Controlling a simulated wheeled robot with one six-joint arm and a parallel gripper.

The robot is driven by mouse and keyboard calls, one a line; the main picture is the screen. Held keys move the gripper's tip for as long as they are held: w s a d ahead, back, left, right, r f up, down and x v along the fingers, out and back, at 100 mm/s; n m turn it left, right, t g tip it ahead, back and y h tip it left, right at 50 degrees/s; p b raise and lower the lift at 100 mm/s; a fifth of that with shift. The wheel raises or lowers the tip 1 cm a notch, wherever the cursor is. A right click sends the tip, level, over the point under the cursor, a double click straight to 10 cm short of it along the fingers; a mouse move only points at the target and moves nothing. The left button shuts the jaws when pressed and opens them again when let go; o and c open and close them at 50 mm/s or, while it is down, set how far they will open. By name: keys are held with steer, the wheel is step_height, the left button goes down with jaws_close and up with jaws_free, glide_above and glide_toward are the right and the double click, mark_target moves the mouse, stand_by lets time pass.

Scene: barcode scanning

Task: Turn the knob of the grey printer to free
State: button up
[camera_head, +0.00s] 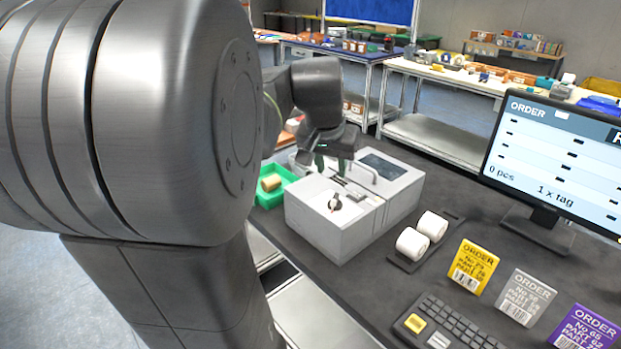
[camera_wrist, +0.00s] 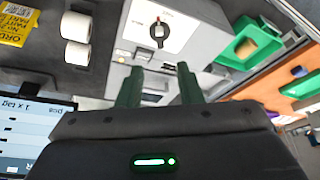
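The grey printer (camera_head: 322,228) stands on the dark table, its black knob (camera_head: 335,203) on the light top face near the front. The knob also shows in the wrist view (camera_wrist: 158,32), with a round dial, a black grip upright in the picture and a small red mark. Small labels surround it but are too small to read. My gripper (camera_head: 332,167) is above the printer, behind the knob and apart from it. In the wrist view my gripper (camera_wrist: 160,72) has its two green fingers spread, with nothing between them.
A green bin (camera_head: 270,198) with a tan item stands left of the printer. Two white rolls (camera_head: 422,236) lie on a dark tray at its right. Order cards (camera_head: 473,266), a keyboard (camera_head: 450,326) and a monitor (camera_head: 555,150) are further right.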

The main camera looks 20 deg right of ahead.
mark_target(335, 196)
steer(key=x, duration=1.1)
steer(key=shift+f, duration=0.1)
jaws_close()
